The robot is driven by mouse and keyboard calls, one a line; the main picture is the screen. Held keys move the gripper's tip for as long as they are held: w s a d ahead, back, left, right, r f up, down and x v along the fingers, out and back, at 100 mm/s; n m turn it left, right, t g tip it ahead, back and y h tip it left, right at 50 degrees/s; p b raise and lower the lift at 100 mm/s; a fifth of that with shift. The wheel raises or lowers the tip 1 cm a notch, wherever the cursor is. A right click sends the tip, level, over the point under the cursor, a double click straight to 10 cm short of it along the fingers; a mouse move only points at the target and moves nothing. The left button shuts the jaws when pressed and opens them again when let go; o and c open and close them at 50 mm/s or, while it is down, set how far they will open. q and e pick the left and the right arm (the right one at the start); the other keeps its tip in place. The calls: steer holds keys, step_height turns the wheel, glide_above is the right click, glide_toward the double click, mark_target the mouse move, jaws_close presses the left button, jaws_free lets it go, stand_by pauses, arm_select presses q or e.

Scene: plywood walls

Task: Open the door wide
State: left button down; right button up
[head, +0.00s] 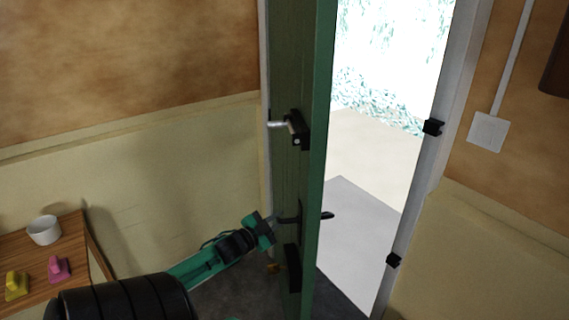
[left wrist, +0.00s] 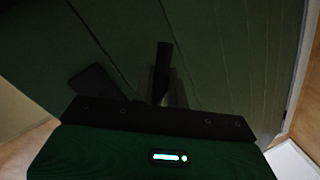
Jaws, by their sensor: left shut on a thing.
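The green door (head: 318,160) stands ajar and shows nearly edge-on in the head view, with a bright opening to its right. A dark lever handle (head: 289,219) sticks out from its left face, and another lever shows on its far side. My left gripper (head: 274,225) reaches in from the lower left and is shut on the lever handle. In the left wrist view the dark handle (left wrist: 163,72) stands out from the green door panel (left wrist: 225,50), above my gripper's dark front edge. My right gripper is out of view.
A latch with a metal bolt (head: 290,127) sits higher on the door. The frame's right post (head: 420,165) carries black strike pieces. A wooden table (head: 72,238) at the left holds a white cup (head: 44,230) and yellow and pink objects. A light switch (head: 488,132) is on the right wall.

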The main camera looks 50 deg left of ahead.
arm_select(q)
steer(key=shift+f, duration=0.1)
steer(key=c, duration=1.4)
jaws_free()
steer(key=shift+w, duration=0.1)
steer(key=shift+d, duration=0.1)
steer(key=shift+s, duration=0.6)
steer(key=s+b, duration=0.2)
steer(key=s, duration=1)
steer(key=shift+s+d, duration=0.3)
